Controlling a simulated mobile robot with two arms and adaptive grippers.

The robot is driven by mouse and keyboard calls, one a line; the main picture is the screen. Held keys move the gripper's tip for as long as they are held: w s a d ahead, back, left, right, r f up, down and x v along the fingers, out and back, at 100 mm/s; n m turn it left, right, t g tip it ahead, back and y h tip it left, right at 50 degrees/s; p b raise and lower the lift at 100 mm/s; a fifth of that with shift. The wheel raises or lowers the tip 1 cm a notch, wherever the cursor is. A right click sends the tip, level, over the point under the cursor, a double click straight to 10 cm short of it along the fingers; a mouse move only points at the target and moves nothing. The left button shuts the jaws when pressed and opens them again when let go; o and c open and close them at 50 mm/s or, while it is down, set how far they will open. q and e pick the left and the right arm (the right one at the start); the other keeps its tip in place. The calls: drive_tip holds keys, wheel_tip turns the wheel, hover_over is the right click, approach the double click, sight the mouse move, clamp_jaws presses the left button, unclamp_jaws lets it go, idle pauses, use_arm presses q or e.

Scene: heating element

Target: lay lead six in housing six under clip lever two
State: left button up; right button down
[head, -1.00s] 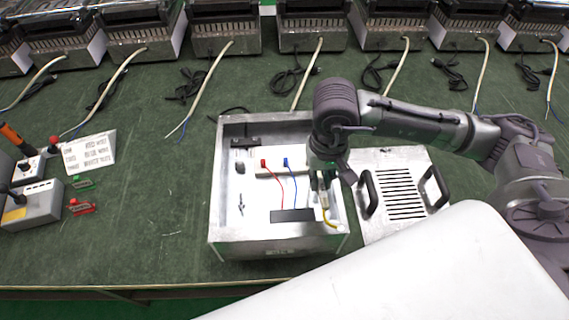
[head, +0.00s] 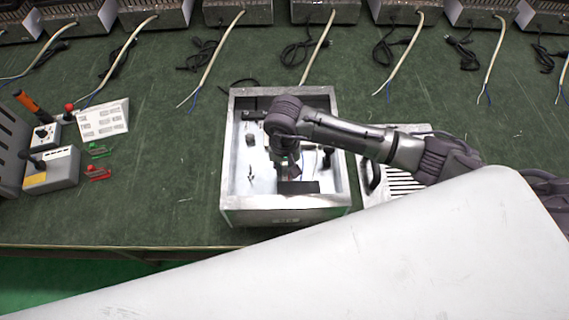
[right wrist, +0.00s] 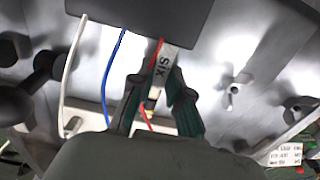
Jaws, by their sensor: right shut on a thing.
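The open metal housing (head: 232,200) stands on the green table in the head view. My right gripper (head: 288,172) reaches down inside it, near its middle. In the right wrist view, my right gripper (right wrist: 161,80) is shut around a white tag reading "six" (right wrist: 164,62), with a red lead (right wrist: 148,116) running beside it. A blue lead (right wrist: 104,80) and a white lead (right wrist: 66,80) hang to the left of the fingers. My arm hides much of the housing's inside. I cannot make out clip lever two. My left gripper is not in view.
A dark block (right wrist: 140,15) sits just beyond the fingers. A black knob (right wrist: 42,68) is at their left. A slotted metal panel (head: 398,187) lies right of the housing. Control boxes (head: 52,170) stand at left. The table between them and the housing is mostly clear.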

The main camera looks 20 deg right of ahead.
drive_tip(key=shift+f, duration=0.1)
drive_tip(key=shift+f+b, duration=0.2)
drive_tip(key=shift+b, duration=0.15)
drive_tip(key=c, duration=1.1)
unclamp_jaws()
drive_tip(key=shift+r, duration=0.1)
